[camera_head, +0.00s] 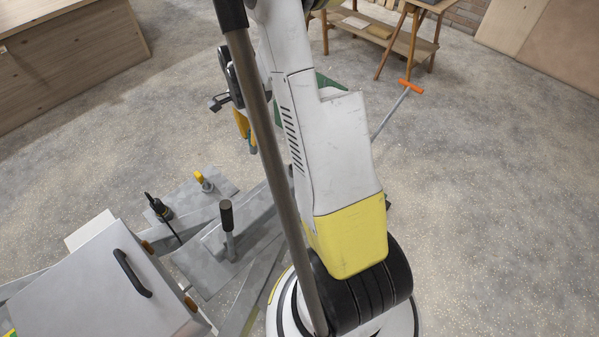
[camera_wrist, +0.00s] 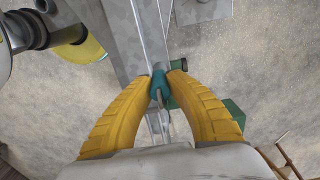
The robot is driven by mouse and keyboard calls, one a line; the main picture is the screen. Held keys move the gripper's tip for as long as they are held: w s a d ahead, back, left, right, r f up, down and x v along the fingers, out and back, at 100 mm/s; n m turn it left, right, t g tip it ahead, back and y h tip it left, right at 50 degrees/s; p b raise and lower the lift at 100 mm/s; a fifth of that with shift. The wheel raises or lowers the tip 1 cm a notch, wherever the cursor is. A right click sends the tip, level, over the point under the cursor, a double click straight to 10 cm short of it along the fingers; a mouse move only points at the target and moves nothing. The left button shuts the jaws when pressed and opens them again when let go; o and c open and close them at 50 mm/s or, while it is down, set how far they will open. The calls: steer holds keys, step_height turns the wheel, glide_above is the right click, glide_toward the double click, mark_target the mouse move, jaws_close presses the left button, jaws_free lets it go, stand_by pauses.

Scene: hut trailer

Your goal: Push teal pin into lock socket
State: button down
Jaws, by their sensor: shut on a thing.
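The teal pin (camera_wrist: 158,86) sits between the two yellow fingers of my gripper (camera_wrist: 161,74) in the wrist view. The fingers are closed on it from both sides. It is right at the grey metal beam (camera_wrist: 128,38) of the trailer. In the head view my gripper (camera_head: 242,124) is mostly hidden behind my own arm, and a little teal (camera_head: 252,144) shows below a finger. I cannot make out the lock socket, nor tell whether the pin is inside it.
The grey trailer frame (camera_head: 215,240) carries a black-gripped lever (camera_head: 227,217) and a yellow-topped knob (camera_head: 203,180). A pale box with a black handle (camera_head: 132,274) stands at lower left. An orange-handled bar (camera_head: 398,108) rises at right.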

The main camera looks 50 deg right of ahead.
steer(key=s+d+f+m, duration=0.1)
steer(key=s+d+m, duration=0.6)
steer(key=d+m, duration=0.2)
steer(key=s+d+f+m, duration=0.1)
steer(key=s+d+m, duration=0.5)
steer(key=d+m, duration=0.3)
steer(key=w+a+f+b, duration=0.1)
steer(key=a+f, duration=0.2)
steer(key=w+a+f+b, duration=0.1)
steer(key=a+f+b, duration=0.1)
steer(key=a+f, duration=0.1)
steer(key=w+a+f+b, duration=0.2)
steer(key=a+f, duration=0.1)
steer(key=f, duration=0.2)
steer(key=shift+w+a, duration=0.1)
steer(key=shift+a, duration=0.25)
steer(key=shift+r, duration=0.15)
steer(key=c, duration=1.4)
jaws_free()
steer(key=shift+o, duration=0.2)
